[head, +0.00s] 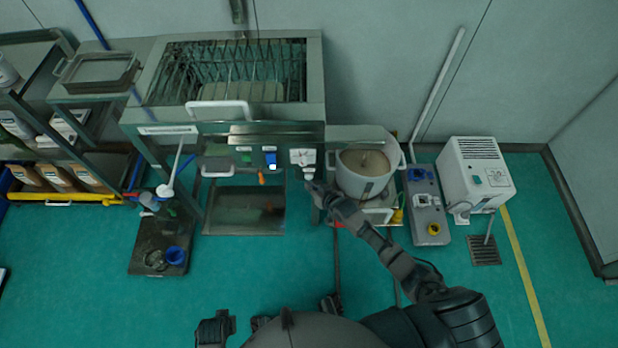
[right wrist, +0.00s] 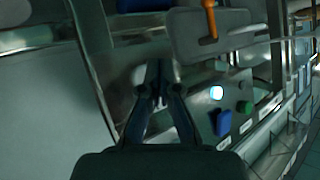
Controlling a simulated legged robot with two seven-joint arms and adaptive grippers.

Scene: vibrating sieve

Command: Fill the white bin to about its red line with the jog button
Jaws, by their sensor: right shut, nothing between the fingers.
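The white bin (head: 345,180) stands right of the machine's front, with light brown material inside; I cannot make out its red line. The machine's front panel has a green button (head: 246,157), a blue button (head: 270,157) and a small lit white button (head: 272,168). I cannot read which is the jog button. My right gripper (head: 311,184) is shut and empty, just left of the bin and below a white dial plate (head: 303,157). In the right wrist view the lit button (right wrist: 216,93) is right of the closed fingers (right wrist: 156,82), apart from them. A dark part, probably my left gripper (head: 215,327), shows at the bottom edge, its fingers unclear.
The sieve machine (head: 313,85) fills the back centre. An orange handle (head: 262,179) sticks out below the panel. A bottle shelf is at left.

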